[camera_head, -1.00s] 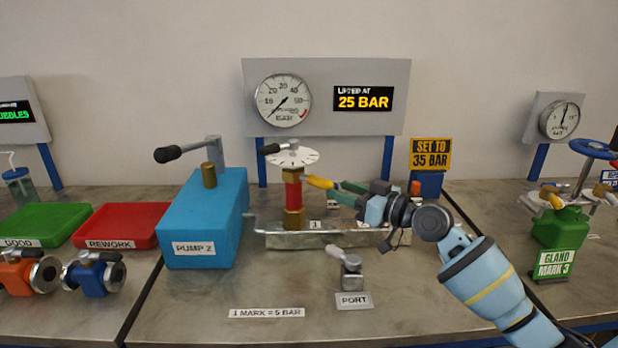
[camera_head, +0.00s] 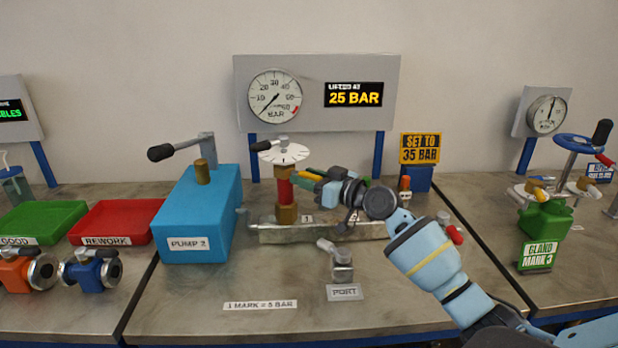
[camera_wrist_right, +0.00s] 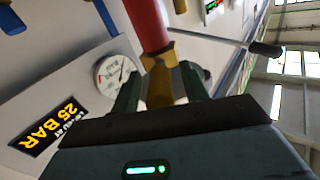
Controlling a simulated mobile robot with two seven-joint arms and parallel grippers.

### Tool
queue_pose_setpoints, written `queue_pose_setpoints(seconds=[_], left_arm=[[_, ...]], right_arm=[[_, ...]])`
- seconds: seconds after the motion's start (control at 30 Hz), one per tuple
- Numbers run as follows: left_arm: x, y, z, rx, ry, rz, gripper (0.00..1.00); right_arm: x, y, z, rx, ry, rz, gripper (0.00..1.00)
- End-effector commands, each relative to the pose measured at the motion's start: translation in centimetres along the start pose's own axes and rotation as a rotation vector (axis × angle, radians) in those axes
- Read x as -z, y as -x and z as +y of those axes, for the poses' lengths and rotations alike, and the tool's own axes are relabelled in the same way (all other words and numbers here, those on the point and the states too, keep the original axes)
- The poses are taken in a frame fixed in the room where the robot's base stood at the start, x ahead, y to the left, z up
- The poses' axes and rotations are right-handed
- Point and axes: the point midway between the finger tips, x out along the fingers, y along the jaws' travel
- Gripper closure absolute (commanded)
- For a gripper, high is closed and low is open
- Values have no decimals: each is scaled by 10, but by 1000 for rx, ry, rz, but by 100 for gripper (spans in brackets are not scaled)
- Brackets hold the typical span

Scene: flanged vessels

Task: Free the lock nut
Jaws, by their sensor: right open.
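The relief valve (camera_head: 286,190) stands upright on the bench, with a red body, a white marked dial (camera_head: 284,154) on top and a brass hex at its foot. The brass hex under the dial, which I take as the lock nut, also shows in the right wrist view (camera_wrist_right: 160,85), just past the end of the red body. My right gripper (camera_head: 304,173) reaches the valve from the right at that nut's height. In the wrist view its open fingers (camera_wrist_right: 160,72) stand either side of the nut; whether they touch it I cannot tell. My left gripper is out of view.
A blue pump (camera_head: 200,215) with a lever stands left of the valve. The gauge board (camera_head: 316,120) is behind; its gauge needle points low. A small port valve (camera_head: 340,262) is in front. A "SET TO 35 BAR" sign (camera_head: 420,148) stands right. The front bench is mostly clear.

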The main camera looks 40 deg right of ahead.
Motion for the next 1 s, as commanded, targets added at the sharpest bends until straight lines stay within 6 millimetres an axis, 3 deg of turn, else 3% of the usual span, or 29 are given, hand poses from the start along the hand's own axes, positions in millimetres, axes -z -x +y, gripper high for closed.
queue_pose_setpoints(seconds=[0.17, 0.5, 1.0], left_arm=[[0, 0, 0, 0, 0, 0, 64], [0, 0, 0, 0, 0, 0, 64], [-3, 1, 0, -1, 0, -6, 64]], right_arm=[[0, 0, 0, 0, 0, 0, 57], [0, 0, 0, 0, -1, 0, 100], [0, -2, 2, -10, -1, 1, 100]])
